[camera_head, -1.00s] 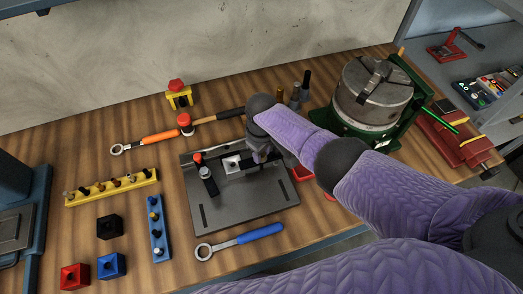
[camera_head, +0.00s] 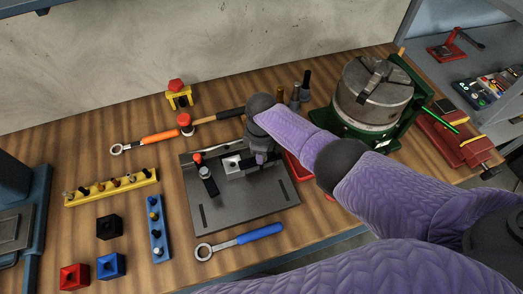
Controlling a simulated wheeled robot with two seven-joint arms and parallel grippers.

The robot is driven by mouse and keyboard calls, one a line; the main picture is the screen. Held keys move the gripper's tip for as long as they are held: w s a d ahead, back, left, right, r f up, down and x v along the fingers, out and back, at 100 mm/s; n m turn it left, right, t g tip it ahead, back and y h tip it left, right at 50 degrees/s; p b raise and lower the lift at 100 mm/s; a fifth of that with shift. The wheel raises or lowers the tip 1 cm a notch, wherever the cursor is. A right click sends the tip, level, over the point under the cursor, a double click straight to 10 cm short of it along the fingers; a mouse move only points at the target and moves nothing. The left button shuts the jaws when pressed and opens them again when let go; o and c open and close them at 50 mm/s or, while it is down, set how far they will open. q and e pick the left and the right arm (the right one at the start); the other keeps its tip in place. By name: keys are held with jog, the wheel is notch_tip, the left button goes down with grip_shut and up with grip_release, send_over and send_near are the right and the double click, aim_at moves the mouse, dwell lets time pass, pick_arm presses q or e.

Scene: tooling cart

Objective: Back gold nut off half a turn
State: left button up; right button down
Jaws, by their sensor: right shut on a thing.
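My right gripper (camera_head: 262,164) reaches down over the right part of the dark fixture plate (camera_head: 245,208). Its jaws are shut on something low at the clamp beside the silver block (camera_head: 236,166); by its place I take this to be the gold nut. The nut itself is hidden behind the gripper and wrist. A black strap clamp (camera_head: 209,182) with a pale nut stands on the plate's left side, with a red-topped piece (camera_head: 197,158) behind it. My left gripper is not in view.
A blue-handled ring wrench (camera_head: 258,234) lies along the plate's front edge. An orange-handled wrench (camera_head: 160,137) and a hammer (camera_head: 205,118) lie behind. A red tray (camera_head: 298,168) sits right of the plate, partly covered by my arm. A green-framed chuck (camera_head: 372,95) stands back right.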

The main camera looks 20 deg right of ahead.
dwell(0.3)
jog(key=shift+c, duration=2.1)
grip_release()
notch_tip(320, 180, up, 9)
jog(key=p, duration=0.4)
jog(key=shift+r, duration=0.5)
